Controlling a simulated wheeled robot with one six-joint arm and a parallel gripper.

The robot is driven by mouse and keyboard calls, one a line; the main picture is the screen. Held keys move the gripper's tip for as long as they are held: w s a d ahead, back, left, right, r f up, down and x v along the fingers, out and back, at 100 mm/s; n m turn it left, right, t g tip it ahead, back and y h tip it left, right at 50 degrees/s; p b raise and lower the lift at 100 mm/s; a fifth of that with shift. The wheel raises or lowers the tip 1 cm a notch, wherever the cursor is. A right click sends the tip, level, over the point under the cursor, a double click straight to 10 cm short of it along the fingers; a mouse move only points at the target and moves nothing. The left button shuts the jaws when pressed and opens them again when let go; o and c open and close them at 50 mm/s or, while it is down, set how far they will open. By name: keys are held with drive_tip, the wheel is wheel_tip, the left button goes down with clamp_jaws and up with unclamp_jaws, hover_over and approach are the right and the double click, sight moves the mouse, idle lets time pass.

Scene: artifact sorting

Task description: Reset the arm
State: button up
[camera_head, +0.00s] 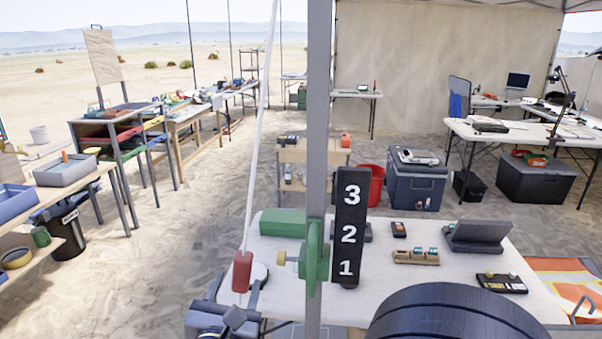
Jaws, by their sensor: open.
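My gripper (247,302) shows at the bottom left of centre, at the near left edge of the white table (375,270). Its dark fingers are apart, with nothing seen between them. A red handle on a pale rod (242,272) hangs just above and beside it; I cannot tell whether they touch. A large dark rounded part of my arm (455,315) fills the bottom right of centre and hides the table's near edge. The arm between these two parts is out of view.
A grey post (319,120) with a green wheel (313,257) and a black 3-2-1 sign (349,228) stands in front of the table. A green box (283,223), a wooden rack (416,256) and dark devices lie on it. Sandy floor (150,255) is open to the left.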

sight(241, 274)
drive_tip(key=w+p, duration=0.1)
drive_tip(key=w, duration=0.5)
drive_tip(key=shift+w+d+r, duration=0.1)
drive_tip(key=shift+w, duration=0.2)
drive_tip(key=shift+w+f, duration=0.2)
drive_tip(key=shift+f, duration=0.3)
drive_tip(key=shift+w+f, duration=0.15)
drive_tip(key=shift+f, duration=0.35)
drive_tip(key=shift+a+f+b, duration=0.25)
drive_tip(key=shift+f+b, duration=0.1)
drive_tip(key=shift+f, duration=0.15)
drive_tip(key=shift+r, duration=0.1)
